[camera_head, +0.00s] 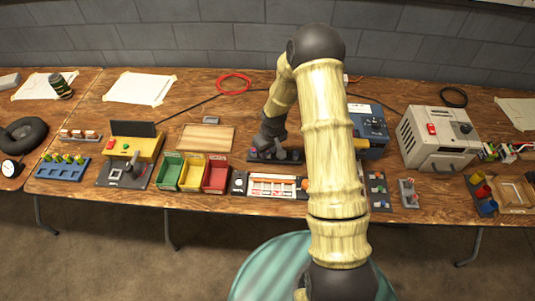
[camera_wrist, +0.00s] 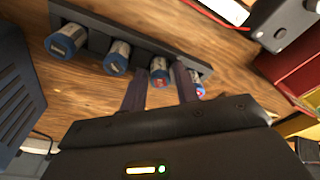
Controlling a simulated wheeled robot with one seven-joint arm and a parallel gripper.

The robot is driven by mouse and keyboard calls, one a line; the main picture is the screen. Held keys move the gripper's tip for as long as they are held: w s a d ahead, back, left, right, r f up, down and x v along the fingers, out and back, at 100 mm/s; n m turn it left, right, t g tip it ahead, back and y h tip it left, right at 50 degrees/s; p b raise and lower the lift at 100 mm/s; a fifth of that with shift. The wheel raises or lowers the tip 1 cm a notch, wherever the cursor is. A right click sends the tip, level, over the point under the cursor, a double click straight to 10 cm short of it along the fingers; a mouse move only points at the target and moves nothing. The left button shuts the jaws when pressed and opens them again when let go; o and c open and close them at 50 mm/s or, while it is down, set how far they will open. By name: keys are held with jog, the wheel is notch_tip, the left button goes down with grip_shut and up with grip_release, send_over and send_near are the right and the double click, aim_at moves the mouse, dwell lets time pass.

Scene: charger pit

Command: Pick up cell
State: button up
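Several short cylindrical cells stand in a row along a dark rack (camera_wrist: 92,22) in the wrist view. Two cells with blue rims and grey ends, one at the far left (camera_wrist: 62,38) and another (camera_wrist: 117,56), are left of my fingers. A cell with a reddish end (camera_wrist: 160,72) shows between the fingertips. Another cell with a blue and red end (camera_wrist: 199,90) is partly hidden behind the right finger. My gripper (camera_wrist: 158,82) is open; I cannot tell whether its fingers touch a cell. In the head view, my gripper (camera_head: 275,148) is low over the dark rack (camera_head: 258,156).
Green (camera_head: 170,172), yellow (camera_head: 192,173) and red bins (camera_head: 215,176) stand left of the rack. A tray with orange and white parts (camera_head: 275,185) lies in front. A blue box (camera_head: 374,145) stands right, partly behind my arm. A pale machine (camera_head: 438,138) is farther right.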

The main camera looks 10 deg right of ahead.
grip_shut()
notch_tip(320, 180, up, 10)
dwell(0.5)
dwell(0.5)
